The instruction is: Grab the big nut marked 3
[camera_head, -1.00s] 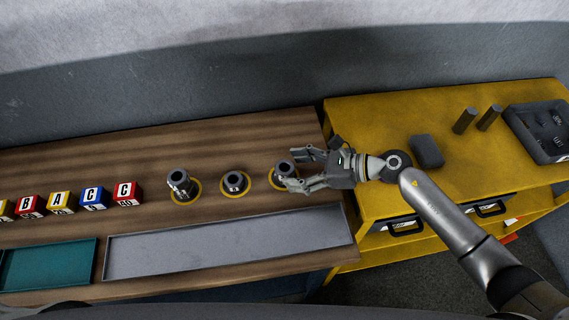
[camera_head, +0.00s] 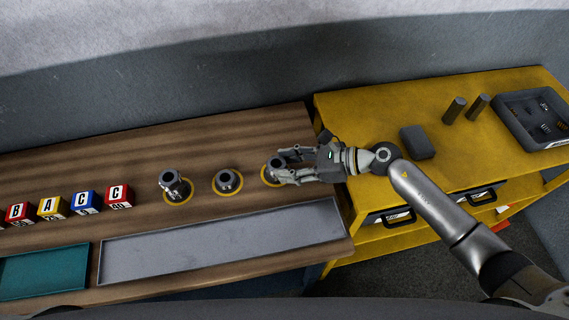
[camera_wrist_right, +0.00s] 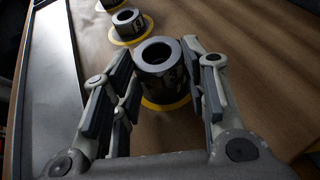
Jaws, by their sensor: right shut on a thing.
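A dark grey ring-shaped nut (camera_head: 275,163) stands on a yellow ring mark on the wooden bench, rightmost of three. My right gripper (camera_head: 284,168) reaches it from the right and is shut on it. In the right wrist view the nut (camera_wrist_right: 160,62) sits upright between the two fingers (camera_wrist_right: 165,85). A light label with a dark character, apparently a 3, shows partly on its side. Two similar nuts stand to its left, a middle one (camera_head: 228,180) and a taller-looking left one (camera_head: 173,184). My left gripper is not in view.
A long grey tray (camera_head: 225,241) lies in front of the nuts, with a teal tray (camera_head: 42,272) to its left. Lettered cubes (camera_head: 84,203) stand at the left. A yellow cabinet (camera_head: 370,115) on the right bears a dark block, two cylinders and a bin (camera_head: 510,125).

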